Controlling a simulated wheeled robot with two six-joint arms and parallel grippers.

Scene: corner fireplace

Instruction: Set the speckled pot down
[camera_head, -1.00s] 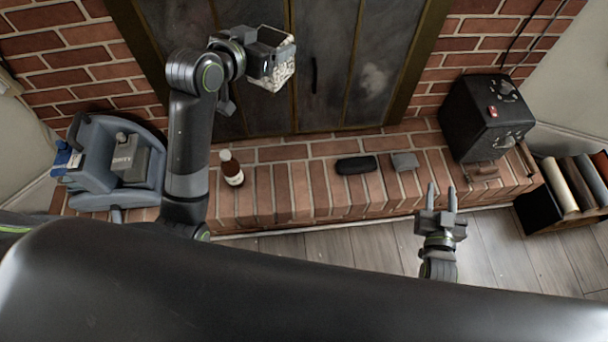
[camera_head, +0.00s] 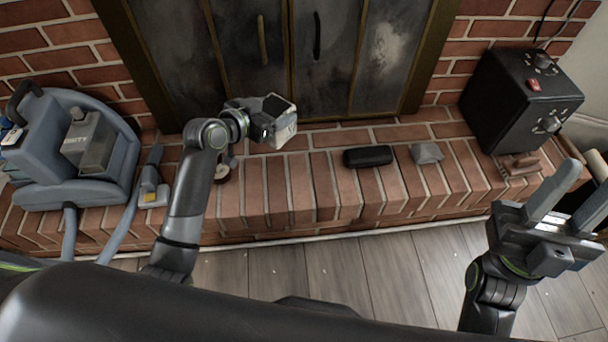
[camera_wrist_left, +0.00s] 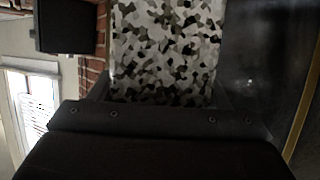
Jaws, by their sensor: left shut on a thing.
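The speckled pot (camera_head: 286,134) is a small block-like pot with a black, white and grey pattern. My left gripper (camera_head: 266,122) is shut on it and holds it over the back of the brick hearth, in front of the dark fireplace doors. I cannot tell whether its underside touches the brick. In the left wrist view the pot's patterned side (camera_wrist_left: 165,50) fills the upper middle, between the jaws. My right gripper (camera_head: 572,198) is at the right, over the floor side of the hearth, open and empty.
The brick hearth (camera_head: 330,195) has bare brick in its middle. A black case (camera_head: 368,156) and a grey block (camera_head: 426,153) lie right of the pot. A black box with knobs (camera_head: 520,100) stands farther right. A blue-grey cleaning machine (camera_head: 75,150) stands left. A bottle (camera_head: 222,172) is partly hidden by my left arm.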

